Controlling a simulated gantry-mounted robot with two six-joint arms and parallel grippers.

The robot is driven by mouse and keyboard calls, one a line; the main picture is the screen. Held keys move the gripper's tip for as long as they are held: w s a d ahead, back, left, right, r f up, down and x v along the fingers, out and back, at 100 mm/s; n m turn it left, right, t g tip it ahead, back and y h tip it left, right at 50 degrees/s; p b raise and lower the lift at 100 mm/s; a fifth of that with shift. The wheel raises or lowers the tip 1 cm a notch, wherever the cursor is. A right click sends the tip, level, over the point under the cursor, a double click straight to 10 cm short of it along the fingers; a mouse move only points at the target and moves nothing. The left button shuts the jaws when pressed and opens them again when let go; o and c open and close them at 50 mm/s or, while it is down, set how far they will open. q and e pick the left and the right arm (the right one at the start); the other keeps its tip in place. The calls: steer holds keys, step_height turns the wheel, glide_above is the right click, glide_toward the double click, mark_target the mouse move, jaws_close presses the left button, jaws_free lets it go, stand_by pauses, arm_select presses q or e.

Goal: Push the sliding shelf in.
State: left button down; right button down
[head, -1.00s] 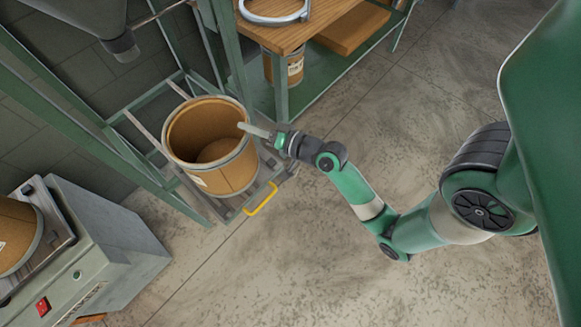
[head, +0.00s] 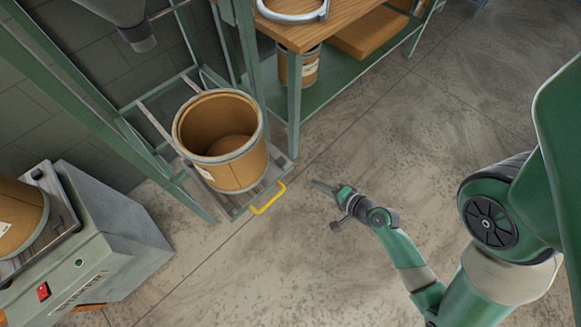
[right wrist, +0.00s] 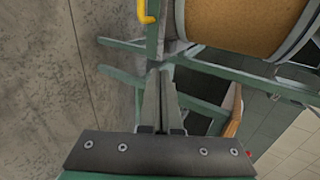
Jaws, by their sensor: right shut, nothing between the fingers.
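The sliding shelf (head: 236,206) sticks out of the front of a green metal frame (head: 105,115). A yellow handle (head: 268,199) is on its front edge, and an open brown drum (head: 222,150) stands upright on it. My right gripper (head: 318,186) is shut and empty, to the right of the handle and apart from it in the head view. In the right wrist view, the shut fingers (right wrist: 164,95) point towards the frame, with the yellow handle (right wrist: 147,12) and the drum (right wrist: 240,22) at the top. My left gripper is not in view.
A wooden-topped workbench (head: 300,35) with a green lower shelf stands behind, right of the frame. A grey machine (head: 110,235) with a red switch and another drum (head: 18,215) is at the left. The floor (head: 310,260) before the shelf is clear.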

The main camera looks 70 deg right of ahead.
steer(key=b, duration=0.3)
glide_toward(284, 163)
step_height(284, 163, down, 4)
steer(key=w, duration=0.1)
steer(key=w+d, duration=0.1)
steer(key=w, duration=0.1)
steer(key=w+d, duration=0.1)
steer(key=shift+w+d+r+b, duration=0.1)
steer(key=shift+w+d+b, duration=0.1)
steer(key=shift+w+b, duration=0.15)
steer(key=shift+w+d, duration=0.15)
